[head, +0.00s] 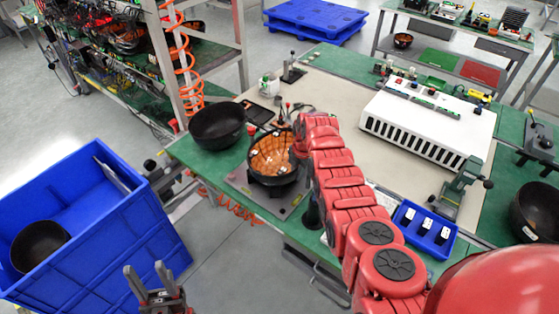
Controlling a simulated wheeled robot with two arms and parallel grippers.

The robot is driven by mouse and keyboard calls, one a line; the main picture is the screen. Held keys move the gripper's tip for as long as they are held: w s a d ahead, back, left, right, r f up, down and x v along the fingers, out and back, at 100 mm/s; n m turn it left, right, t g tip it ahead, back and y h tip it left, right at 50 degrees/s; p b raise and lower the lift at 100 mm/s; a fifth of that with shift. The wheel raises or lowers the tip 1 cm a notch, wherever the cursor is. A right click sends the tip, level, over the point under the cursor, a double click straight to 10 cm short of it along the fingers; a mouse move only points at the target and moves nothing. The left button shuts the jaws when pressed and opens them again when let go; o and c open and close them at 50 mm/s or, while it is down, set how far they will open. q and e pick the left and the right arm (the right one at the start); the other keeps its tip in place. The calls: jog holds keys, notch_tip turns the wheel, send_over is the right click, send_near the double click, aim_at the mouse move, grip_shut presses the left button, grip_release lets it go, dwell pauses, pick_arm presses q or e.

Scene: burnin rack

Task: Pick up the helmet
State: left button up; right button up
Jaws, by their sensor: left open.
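Several dark, bowl-like helmet shells show, open side up. One shell (218,126) sits at the left corner of the green-edged workbench. Another helmet (272,156), with an orange-brown inside, sits on a grey plate beside it. A third shell (38,246) lies in the blue crate, and a fourth (536,212) is at the right edge.
The blue crate (150,226) stands on the floor at left. The bench carries a white slotted unit (428,125), a small blue tray (423,229) and a clamp stand (460,190). A rack with a coiled orange hose (184,65) stands behind at left.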

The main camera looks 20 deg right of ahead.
grip_shut()
jog(key=shift+s, duration=0.1)
dwell(0.8)
dwell(0.4)
